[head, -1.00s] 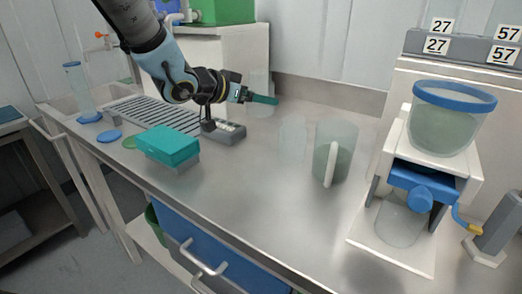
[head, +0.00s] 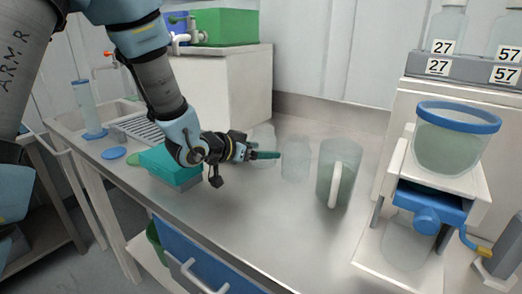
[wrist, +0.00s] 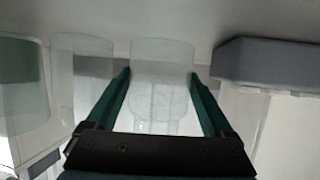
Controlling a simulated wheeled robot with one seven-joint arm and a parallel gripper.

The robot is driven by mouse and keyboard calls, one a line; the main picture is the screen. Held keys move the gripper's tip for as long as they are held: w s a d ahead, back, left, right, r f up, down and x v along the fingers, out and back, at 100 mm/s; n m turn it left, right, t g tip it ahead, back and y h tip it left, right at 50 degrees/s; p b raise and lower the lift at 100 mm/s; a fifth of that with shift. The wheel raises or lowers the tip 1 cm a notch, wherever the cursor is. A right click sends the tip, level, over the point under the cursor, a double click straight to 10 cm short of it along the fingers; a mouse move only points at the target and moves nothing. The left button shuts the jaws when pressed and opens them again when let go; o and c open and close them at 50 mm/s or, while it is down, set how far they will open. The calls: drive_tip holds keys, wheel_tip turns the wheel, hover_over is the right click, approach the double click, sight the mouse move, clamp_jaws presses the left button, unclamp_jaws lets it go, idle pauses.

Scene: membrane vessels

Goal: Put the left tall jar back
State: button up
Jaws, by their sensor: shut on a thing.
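A clear tall jar (head: 263,138) is the leftmost of the clear vessels by the counter's back. In the wrist view this jar (wrist: 162,88) stands upright between the two green fingers of my gripper (head: 266,155). My gripper is shut on it. I cannot tell whether its base touches the counter. A second clear jar (head: 295,160) stands just to its right. In the wrist view that jar (wrist: 80,85) is left of my fingers, apart from them.
A clear jug (head: 325,172) with a white handle stands further right. Two jars labelled 27 (head: 446,25) and 57 (head: 506,32) stand on a grey rack (head: 470,66). A blue-rimmed vessel (head: 450,145) is at right. The front counter is clear.

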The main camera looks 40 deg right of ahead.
drive_tip(key=shift+f, duration=0.2)
drive_tip(key=o, duration=1.2)
drive_tip(key=shift+o, duration=0.2)
drive_tip(key=shift+a+r, duration=0.2)
drive_tip(key=shift+r, duration=0.1)
drive_tip(key=v, duration=1.1)
drive_tip(key=shift+a+r, duration=0.1)
drive_tip(key=shift+a, duration=0.2)
